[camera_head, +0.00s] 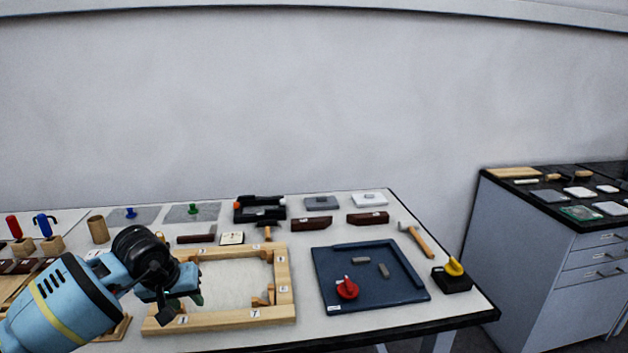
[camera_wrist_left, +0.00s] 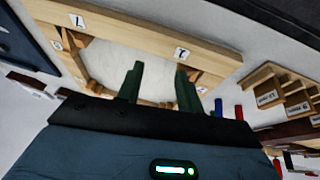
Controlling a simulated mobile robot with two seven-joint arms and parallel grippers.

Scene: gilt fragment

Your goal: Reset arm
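My left arm comes in from the lower left, and its gripper (camera_head: 183,298) is above the left part of a wooden frame (camera_head: 285,285) on the white table. In the left wrist view the two dark green fingers of my left gripper (camera_wrist_left: 160,70) stand apart with nothing between them. The wooden frame (camera_wrist_left: 150,35) lies beyond the fingertips, with numbered labels on its bars and a pale surface inside. Whether the gripper touches the frame cannot be told. My right gripper is not in view.
A blue tray (camera_head: 325,262) with a red knob stands right of the frame. A hammer (camera_head: 418,240) and a yellow-knobbed black block (camera_head: 452,282) are near the table's right edge. Red and blue handled tools (camera_head: 42,225) stand at the left. A drawer cabinet (camera_head: 540,250) is at the right.

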